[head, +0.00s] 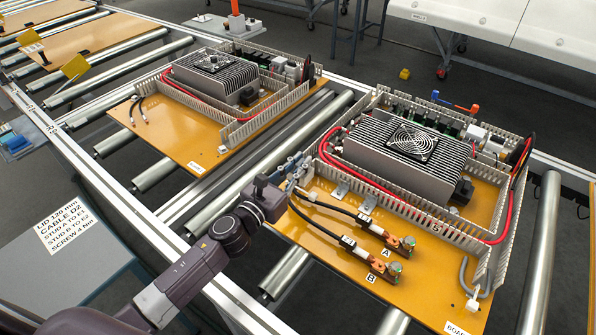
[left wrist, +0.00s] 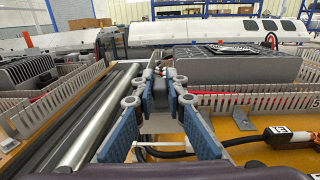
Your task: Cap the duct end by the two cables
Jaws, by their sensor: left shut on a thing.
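The orange board (head: 330,245) carries slotted grey wiring duct (head: 420,222) around a finned power unit. Two black cables, one (head: 335,207) above the other (head: 325,236), run to copper lugs at studs A and B. Their other ends lie near the duct corner, by my left gripper (head: 299,167). My left gripper is shut on a small grey piece, which shows between its fingertips in the left wrist view (left wrist: 161,90); it may be the end cap, but its shape is mostly hidden. The gripper covers the nearby duct end. My right gripper is not in view.
The finned power unit (head: 405,150) stands tall inside the duct. A second board (head: 180,135) lies farther left on the rollers (head: 215,205). A grey cable (head: 465,275) is at the right duct end. An instruction sheet (head: 65,228) lies at lower left.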

